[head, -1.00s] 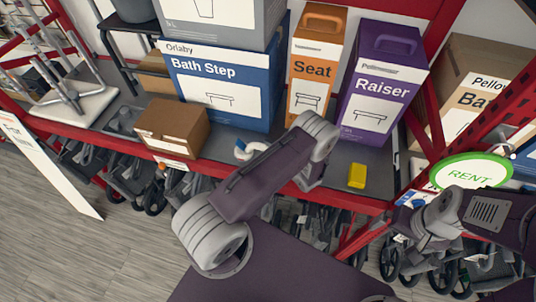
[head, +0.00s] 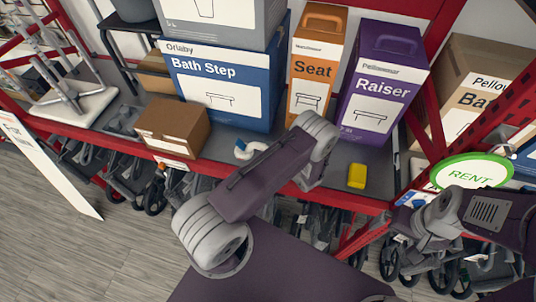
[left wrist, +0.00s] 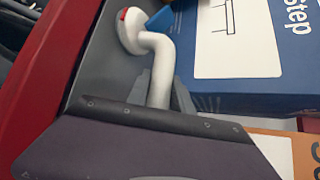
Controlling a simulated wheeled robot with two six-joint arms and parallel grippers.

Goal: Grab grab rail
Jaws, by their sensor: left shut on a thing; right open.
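The grab rail (head: 250,149) is white with a blue part and lies on the grey shelf, in front of the Bath Step box. In the left wrist view the rail (left wrist: 159,58) shows a round white end with a red mark and a bent tube. My left gripper (left wrist: 162,90) is shut on the rail's tube; its grey fingers are partly hidden by my dark wrist housing. In the head view my left arm hides the gripper and part of the rail. My right arm shows at the right edge of the head view, but I cannot make out its gripper.
The Bath Step box (head: 228,85), orange Seat box (head: 317,62) and purple Raiser box (head: 378,85) stand behind the rail. A brown carton (head: 172,127) is to its left, a yellow block (head: 357,176) to its right. The red shelf edge (head: 110,144) runs in front.

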